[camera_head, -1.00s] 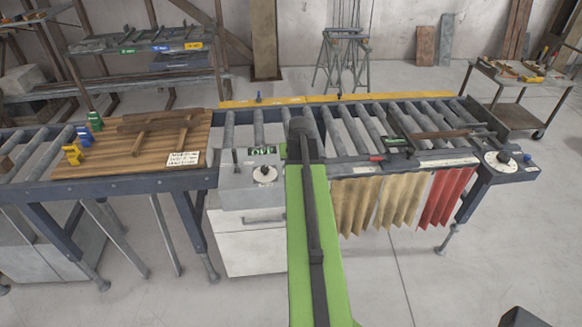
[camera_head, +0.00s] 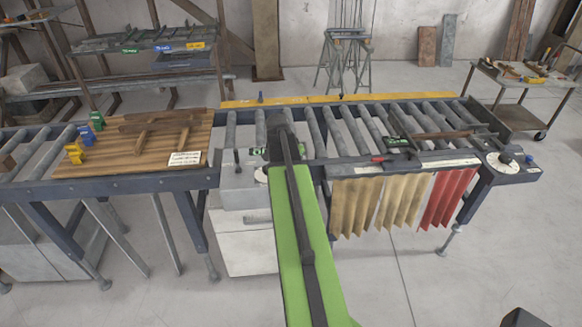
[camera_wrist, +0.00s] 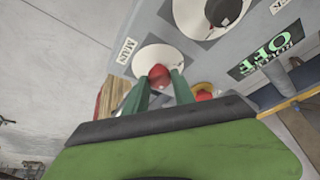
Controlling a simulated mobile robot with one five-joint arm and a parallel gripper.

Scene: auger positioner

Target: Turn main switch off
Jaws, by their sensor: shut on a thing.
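The main switch (camera_wrist: 158,72) is a red knob on a round white plate, beside a label reading MAIN (camera_wrist: 127,50) in the wrist view. My gripper (camera_wrist: 160,80) has its two green fingers shut on the red knob, one on each side. The knob's lower part is hidden between the fingers, and I cannot tell which way it is turned. In the head view, the grey control box (camera_head: 238,195) stands at the front of the roller conveyor. My green arm covers most of its top right side, hiding the switch and fingertips there.
A second round dial with a black knob (camera_wrist: 224,10) and a green sign ending in OFF (camera_wrist: 265,50) are on the same panel. A red and yellow part (camera_wrist: 203,93) sits close right of my fingers. Conveyor rollers (camera_head: 350,135) lie behind, and coloured curtain strips (camera_head: 395,205) hang at right.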

